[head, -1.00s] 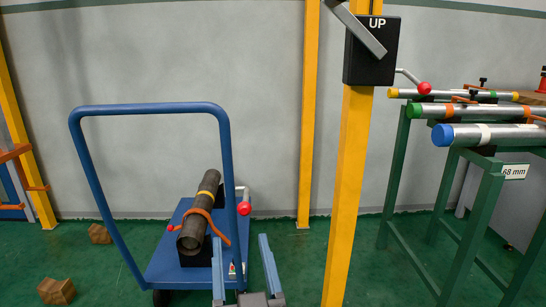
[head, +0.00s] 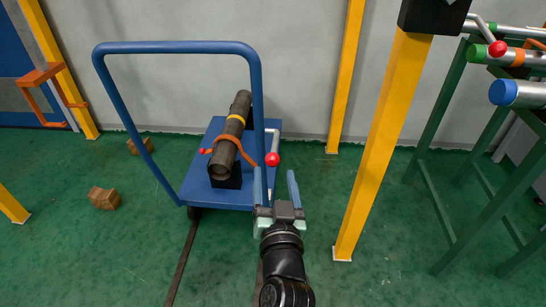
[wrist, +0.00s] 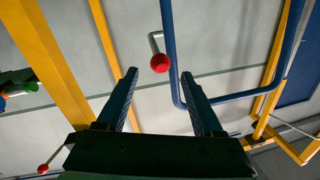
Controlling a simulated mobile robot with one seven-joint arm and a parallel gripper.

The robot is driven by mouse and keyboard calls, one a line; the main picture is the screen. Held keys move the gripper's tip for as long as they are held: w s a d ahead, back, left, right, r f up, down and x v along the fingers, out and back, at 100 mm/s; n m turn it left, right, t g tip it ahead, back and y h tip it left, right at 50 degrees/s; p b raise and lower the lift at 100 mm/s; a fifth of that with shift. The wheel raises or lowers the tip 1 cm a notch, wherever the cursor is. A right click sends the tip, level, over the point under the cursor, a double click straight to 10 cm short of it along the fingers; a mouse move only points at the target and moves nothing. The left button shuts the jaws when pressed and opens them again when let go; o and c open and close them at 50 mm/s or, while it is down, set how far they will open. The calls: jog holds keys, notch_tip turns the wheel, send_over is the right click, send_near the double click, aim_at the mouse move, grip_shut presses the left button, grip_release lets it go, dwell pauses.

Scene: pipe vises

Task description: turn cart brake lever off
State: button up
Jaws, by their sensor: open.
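A blue cart (head: 196,188) with a tall blue push handle stands on the green floor. A lever with a grey rod and red ball knob (head: 272,159) sticks up at the cart's right side. The lever's red ball also shows in the wrist view (wrist: 160,63), beyond the fingertips and between them, beside the blue handle tube. My gripper (head: 274,181) is open and empty, in front of the cart's right side, just below the red knob in the head view. It looks apart from the knob.
A dark pipe (head: 231,135) lies on the cart in a black cradle under an orange strap. A yellow post (head: 385,140) stands right of my gripper. A green rack (head: 438,150) with pipes is further right. Wooden blocks (head: 104,198) lie on the floor at left.

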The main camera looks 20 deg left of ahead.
aim_at(273, 164)
jog(key=shift+b+x, duration=0.3)
jog(key=shift+x, duration=2.8)
grip_shut()
